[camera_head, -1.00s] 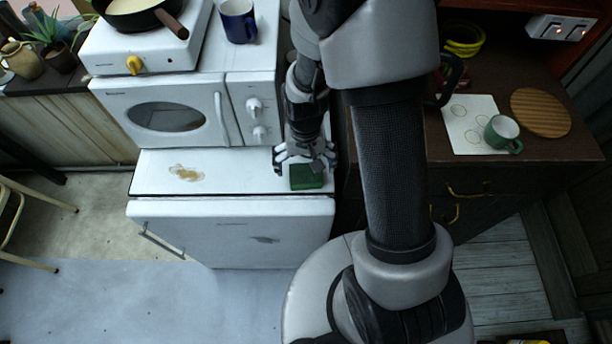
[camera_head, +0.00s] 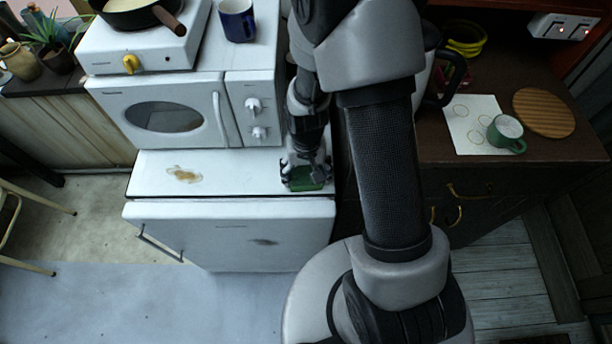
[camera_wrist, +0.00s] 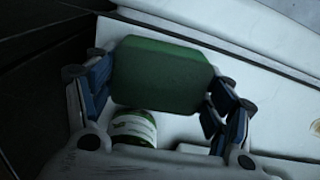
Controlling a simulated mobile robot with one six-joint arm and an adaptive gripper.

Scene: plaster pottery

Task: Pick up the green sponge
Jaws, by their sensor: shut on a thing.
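The green sponge (camera_head: 307,181) sits at the front right of the white fridge top (camera_head: 237,178). My gripper (camera_head: 305,176) is down at the sponge, its fingers on either side of it. In the wrist view the sponge (camera_wrist: 162,76) lies between the blue-padded fingers of my gripper (camera_wrist: 160,98), which is shut on it. Whether the sponge is clear of the surface cannot be told. A brown stain (camera_head: 184,174) is on the fridge top to the left.
A white microwave (camera_head: 165,115) stands right behind the fridge top, with a hot plate (camera_head: 143,45), a pan (camera_head: 140,14) and a blue mug (camera_head: 237,20) on it. A brown counter (camera_head: 455,145) with a green mug (camera_head: 505,133) is to the right.

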